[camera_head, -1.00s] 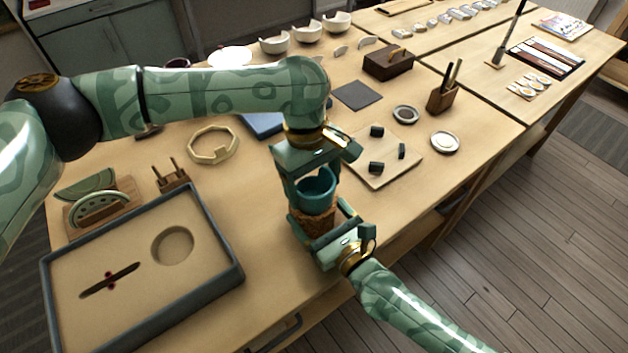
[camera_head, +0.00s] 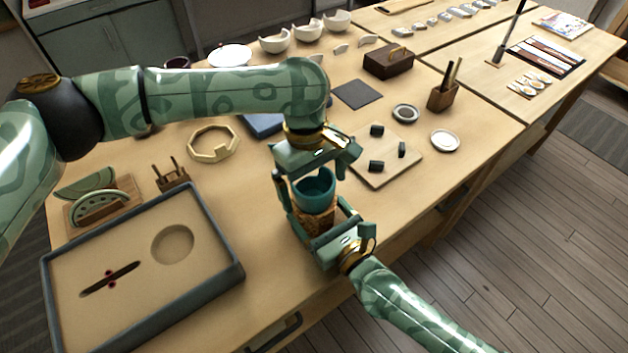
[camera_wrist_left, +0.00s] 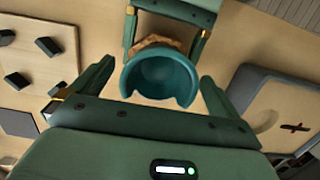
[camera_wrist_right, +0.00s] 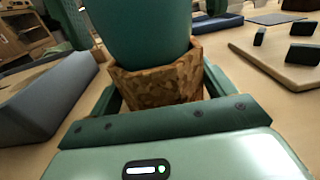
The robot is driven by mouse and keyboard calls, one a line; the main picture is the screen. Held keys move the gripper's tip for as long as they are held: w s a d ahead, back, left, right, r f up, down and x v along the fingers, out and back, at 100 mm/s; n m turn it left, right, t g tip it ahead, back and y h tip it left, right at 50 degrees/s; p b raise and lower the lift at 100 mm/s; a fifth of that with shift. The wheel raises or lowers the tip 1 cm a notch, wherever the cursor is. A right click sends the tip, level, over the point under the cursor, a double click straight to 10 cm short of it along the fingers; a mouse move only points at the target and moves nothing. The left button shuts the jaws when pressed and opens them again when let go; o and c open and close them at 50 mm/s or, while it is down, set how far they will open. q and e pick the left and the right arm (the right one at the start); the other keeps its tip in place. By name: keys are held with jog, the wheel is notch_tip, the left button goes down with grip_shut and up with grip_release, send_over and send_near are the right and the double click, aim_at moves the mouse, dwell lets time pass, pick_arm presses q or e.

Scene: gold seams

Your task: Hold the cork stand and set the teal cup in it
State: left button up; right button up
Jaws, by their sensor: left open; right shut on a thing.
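The teal cup (camera_head: 314,188) stands upright in the cork stand (camera_head: 320,219) at the front edge of the table. In the right wrist view the cup (camera_wrist_right: 142,30) rises out of the octagonal cork stand (camera_wrist_right: 160,82). My right gripper (camera_head: 318,226) is shut on the cork stand, with a finger on each side of it. My left gripper (camera_head: 312,183) is open around and just above the cup. In the left wrist view its fingers stand apart on both sides of the cup (camera_wrist_left: 160,76), with gaps between. The cup's lower part is hidden inside the stand.
A grey-rimmed tray (camera_head: 215,222) with a round recess lies to the left. A board with dark blocks (camera_head: 398,170) lies to the right. A pale octagonal ring (camera_head: 213,143) and a wooden slotted holder (camera_head: 172,176) lie behind the tray.

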pick_arm(q)
jog(key=shift+r, duration=0.1)
dwell(0.3)
jog(key=shift+r, duration=2.9)
pick_arm(e)
jog(key=o, duration=0.9)
